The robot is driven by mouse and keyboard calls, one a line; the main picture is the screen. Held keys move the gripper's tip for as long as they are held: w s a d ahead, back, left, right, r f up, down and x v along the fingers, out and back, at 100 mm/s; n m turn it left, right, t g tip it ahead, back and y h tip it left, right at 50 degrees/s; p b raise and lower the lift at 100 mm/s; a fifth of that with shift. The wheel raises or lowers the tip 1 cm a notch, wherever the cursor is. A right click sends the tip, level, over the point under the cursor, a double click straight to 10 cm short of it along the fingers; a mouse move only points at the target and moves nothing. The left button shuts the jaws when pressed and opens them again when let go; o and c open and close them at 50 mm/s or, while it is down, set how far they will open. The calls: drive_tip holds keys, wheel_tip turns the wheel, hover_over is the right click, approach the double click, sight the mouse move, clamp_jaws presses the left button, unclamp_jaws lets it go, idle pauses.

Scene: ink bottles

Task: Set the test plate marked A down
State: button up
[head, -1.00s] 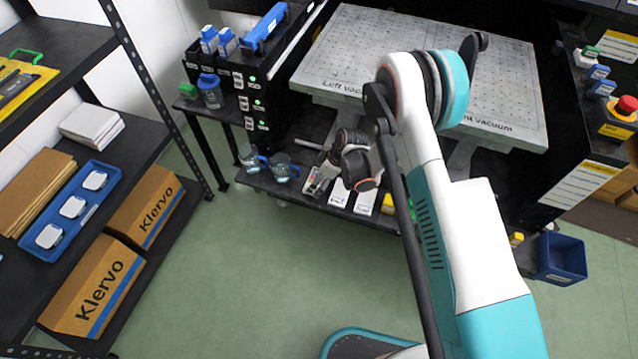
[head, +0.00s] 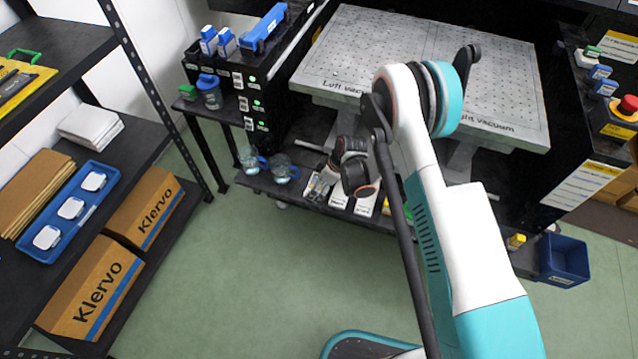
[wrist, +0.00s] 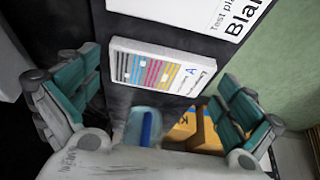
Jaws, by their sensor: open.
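The test plate marked A (wrist: 160,66) is a pale slab with coloured stripes and a blue letter A, seen in the wrist view. It lies on a dark surface, between and beyond my fingers. My gripper (wrist: 158,98) is open, with one teal-padded finger to each side of the plate and a visible gap to both. In the head view the gripper is mostly hidden behind my dark wrist joints, above the low black shelf (head: 262,183).
Two clear jugs (head: 283,170) stand on the low shelf, left of the plates. The perforated vacuum table (head: 420,75) is above and behind. A blue bin (head: 563,260) stands at the right. The green floor (head: 230,270) in front is clear.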

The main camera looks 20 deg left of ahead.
drive_tip(key=p+v, duration=0.4)
drive_tip(key=v, duration=0.8)
drive_tip(key=shift+r, duration=0.2)
drive_tip(key=shift+a, duration=0.1)
